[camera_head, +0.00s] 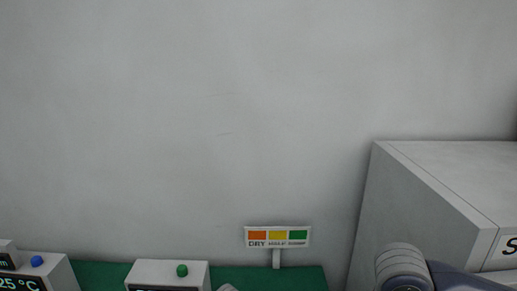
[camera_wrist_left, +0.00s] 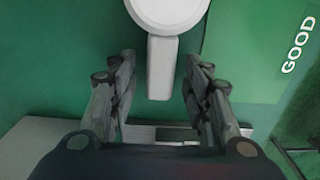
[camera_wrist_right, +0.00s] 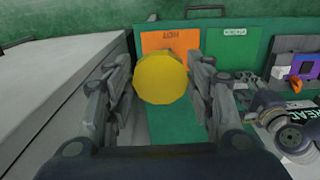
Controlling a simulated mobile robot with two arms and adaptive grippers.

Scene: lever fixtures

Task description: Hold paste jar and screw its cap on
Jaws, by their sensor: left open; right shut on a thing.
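A yellow, round, many-sided thing (camera_wrist_right: 162,82) sits between the fingers of my right gripper (camera_wrist_right: 160,68) in the right wrist view. The right gripper is shut on it. I cannot tell whether it is the paste jar or its cap. My left gripper (camera_wrist_left: 160,68) is open, with a white round-headed piece with a straight stem (camera_wrist_left: 162,75) showing between its fingers in the left wrist view. I cannot tell whether the fingers touch this piece. Neither gripper shows in the head view, and no other jar or cap can be made out.
A big grey box (camera_head: 430,205) stands at the right in the head view, near my arm. Small boxes with a green button (camera_head: 182,270) and a blue button (camera_head: 37,261) and a colour-banded sign (camera_head: 277,237) stand along the wall. An orange panel (camera_wrist_right: 165,41) lies beyond the yellow thing.

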